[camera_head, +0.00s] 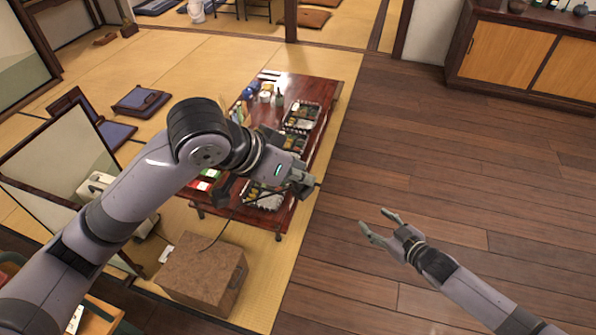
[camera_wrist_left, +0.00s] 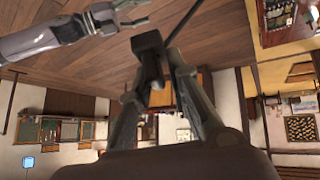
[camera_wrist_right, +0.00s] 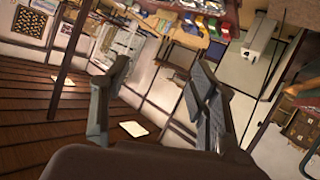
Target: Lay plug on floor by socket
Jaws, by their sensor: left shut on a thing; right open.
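My left gripper (camera_head: 303,184) is shut on the plug, above the right edge of the low table in the head view. The left wrist view shows the plug (camera_wrist_left: 148,45) as a dark block between the fingers, clear of the floor. A thin dark cord (camera_head: 232,218) hangs from it toward the lower left, past the brown box. A small white piece (camera_head: 166,254) lies on the tatami left of that box; I cannot tell whether it is the socket. My right gripper (camera_head: 378,228) is open and empty above the wooden floor.
The low red-brown table (camera_head: 316,97) holds lunch trays and bottles. A brown box (camera_head: 204,272) stands near its front end. Floor cushions (camera_head: 140,101) lie to the left. The wooden floor (camera_head: 400,155) on the right is clear, up to a cabinet (camera_head: 520,50).

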